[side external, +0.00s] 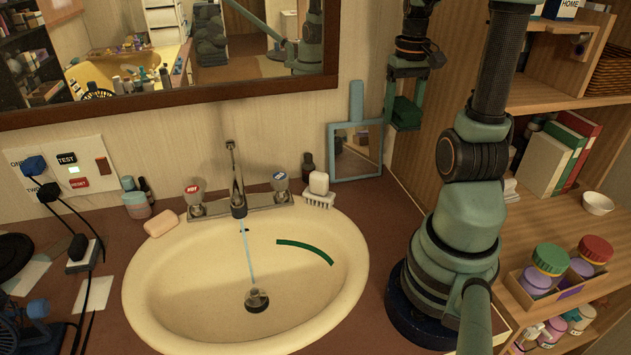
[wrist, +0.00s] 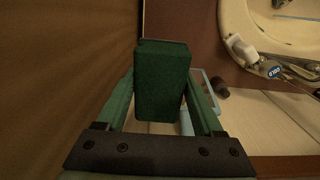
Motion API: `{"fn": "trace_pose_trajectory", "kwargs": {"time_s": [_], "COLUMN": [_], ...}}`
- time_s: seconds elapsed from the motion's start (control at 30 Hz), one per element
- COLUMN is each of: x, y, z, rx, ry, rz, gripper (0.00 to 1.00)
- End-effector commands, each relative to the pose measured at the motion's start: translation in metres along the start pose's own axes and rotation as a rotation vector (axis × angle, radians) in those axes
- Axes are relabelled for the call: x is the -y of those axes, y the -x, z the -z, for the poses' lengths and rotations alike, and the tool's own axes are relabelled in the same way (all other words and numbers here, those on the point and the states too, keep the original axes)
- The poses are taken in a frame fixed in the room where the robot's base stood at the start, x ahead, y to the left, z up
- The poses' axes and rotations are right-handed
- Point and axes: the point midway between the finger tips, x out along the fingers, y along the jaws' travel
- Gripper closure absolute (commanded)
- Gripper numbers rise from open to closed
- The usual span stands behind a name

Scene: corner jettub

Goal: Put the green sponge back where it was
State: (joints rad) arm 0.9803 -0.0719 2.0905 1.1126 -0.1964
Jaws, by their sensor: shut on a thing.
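The green sponge (wrist: 162,82) is a dark green block between the two fingers of my gripper (wrist: 160,95) in the wrist view. In the side external view the sponge (side external: 405,113) hangs below my gripper (side external: 406,95), which is shut on it. It is held in the air to the right of the blue-framed hand mirror (side external: 357,150), near the wooden side panel. A dark green curved strip (side external: 306,248) shows on the right inner side of the sink basin (side external: 190,295). Water runs from the tap (side external: 237,185) into the basin.
A white soap-like block on a small brush (side external: 319,188) and a dark bottle (side external: 308,166) stand behind the basin. A pink soap bar (side external: 161,223) lies at its left. The wooden shelf (side external: 590,235) at the right holds jars and books. Brown counter around the basin's right side is mostly bare.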

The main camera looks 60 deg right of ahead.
Motion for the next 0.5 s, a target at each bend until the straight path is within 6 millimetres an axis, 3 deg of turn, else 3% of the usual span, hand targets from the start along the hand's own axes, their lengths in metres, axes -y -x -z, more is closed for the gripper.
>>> {"fn": "trace_pose_trajectory", "kwargs": {"time_s": [0.5], "x": [0.0], "y": [-0.119], "z": [-0.004], "rx": [0.01], "ry": [-0.001], "rz": [0.002], "gripper": [0.92]}}
